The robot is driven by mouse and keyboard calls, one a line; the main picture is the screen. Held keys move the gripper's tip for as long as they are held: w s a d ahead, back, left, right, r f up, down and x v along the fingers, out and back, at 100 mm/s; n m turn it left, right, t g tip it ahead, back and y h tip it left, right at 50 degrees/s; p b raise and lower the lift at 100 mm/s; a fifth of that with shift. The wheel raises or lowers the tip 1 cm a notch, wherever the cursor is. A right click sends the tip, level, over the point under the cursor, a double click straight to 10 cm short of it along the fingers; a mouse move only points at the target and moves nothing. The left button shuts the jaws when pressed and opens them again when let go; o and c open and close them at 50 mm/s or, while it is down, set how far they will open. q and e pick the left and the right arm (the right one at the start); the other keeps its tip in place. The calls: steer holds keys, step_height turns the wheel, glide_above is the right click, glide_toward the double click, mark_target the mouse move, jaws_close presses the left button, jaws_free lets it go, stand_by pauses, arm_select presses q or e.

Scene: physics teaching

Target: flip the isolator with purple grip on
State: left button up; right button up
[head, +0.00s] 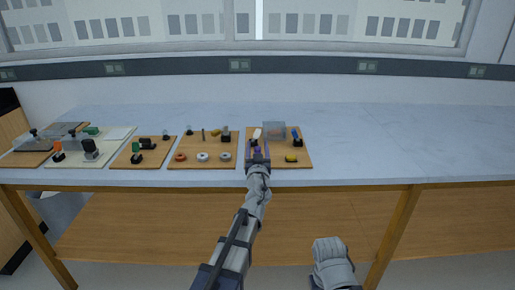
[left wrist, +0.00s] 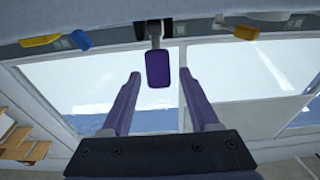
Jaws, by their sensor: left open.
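The isolator with the purple grip shows in the left wrist view, its purple block (left wrist: 158,68) hanging in the picture below a dark stem. My left gripper (left wrist: 157,78) is open, with its two purple fingers on either side of the grip and visible gaps between. I cannot tell exactly how deep the grip sits between the fingertips. In the head view my left gripper (head: 258,151) is over the front left part of the rightmost wooden board (head: 275,161) and largely hides the purple grip.
The same board holds a white-gripped part (head: 257,133), a blue-gripped isolator (head: 296,136), a yellow piece (head: 291,158) and a grey translucent box (head: 273,130). Several other boards stand to the left. The table (head: 400,145) is clear on the right.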

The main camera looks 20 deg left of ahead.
arm_select(q)
steer(key=b+v, duration=0.1)
steer(key=v, duration=0.7)
steer(key=shift+w, duration=0.1)
steer(key=shift+r, duration=0.1)
steer(key=s+a+n+g+y+p, duration=0.2)
steer(key=s+g+y+p, duration=0.2)
steer(key=s+g+p, duration=0.6)
steer(key=s+d+f+m+g+h+p, duration=0.2)
steer(key=s+d+m+g+h+p, duration=0.2)
steer(key=s+d, duration=0.4)
steer(key=s+d+f+m+g+h+p, duration=0.3)
steer(key=s+d+m+g+h+p, duration=0.1)
steer(key=s+d, duration=0.4)
steer(key=shift+s+d+m+g+p, duration=0.2)
steer(key=shift+s+m+g+p, duration=0.4)
steer(key=shift+s+p, duration=0.4)
